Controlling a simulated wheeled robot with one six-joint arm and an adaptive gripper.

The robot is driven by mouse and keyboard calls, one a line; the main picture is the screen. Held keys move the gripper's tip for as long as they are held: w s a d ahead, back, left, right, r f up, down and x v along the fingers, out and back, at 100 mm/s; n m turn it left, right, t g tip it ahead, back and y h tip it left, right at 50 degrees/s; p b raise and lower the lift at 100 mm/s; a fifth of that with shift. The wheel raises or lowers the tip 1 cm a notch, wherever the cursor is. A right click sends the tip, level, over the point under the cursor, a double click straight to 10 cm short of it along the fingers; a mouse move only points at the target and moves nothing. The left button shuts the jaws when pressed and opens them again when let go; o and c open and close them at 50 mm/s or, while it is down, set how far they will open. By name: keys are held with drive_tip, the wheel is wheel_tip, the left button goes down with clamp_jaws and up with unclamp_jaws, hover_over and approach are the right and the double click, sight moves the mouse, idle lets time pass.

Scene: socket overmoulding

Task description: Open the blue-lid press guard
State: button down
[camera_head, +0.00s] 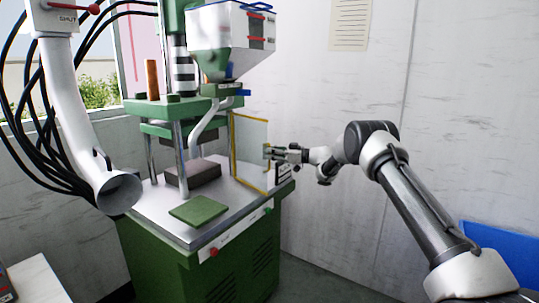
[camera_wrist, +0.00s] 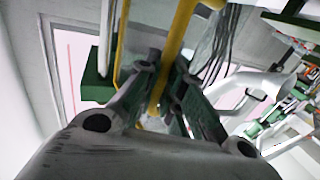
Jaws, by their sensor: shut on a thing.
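The green press (camera_head: 200,262) has a white hopper (camera_head: 225,35) with a blue lid (camera_head: 258,6) on top. Its guard (camera_head: 250,138) is a clear panel in a yellow frame and stands upright along the right side of the metal bed. My gripper (camera_head: 271,152) is at the guard's right edge. In the wrist view, the guard's yellow frame (camera_wrist: 180,35) runs between the two fingers of my gripper (camera_wrist: 165,103), which is shut on it. The fingers hide the exact contact.
A dark block (camera_head: 193,172) and a green plate (camera_head: 198,209) lie on the bed (camera_head: 165,205), whose near side is uncovered. A white duct (camera_head: 75,120) with a flared mouth hangs at the left. A blue bin (camera_head: 505,250) stands at lower right, and a wall is behind.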

drive_tip(key=shift+w+d, duration=0.1)
idle(0.3)
drive_tip(key=c, duration=1.8)
unclamp_jaws()
drive_tip(key=v, duration=1.2)
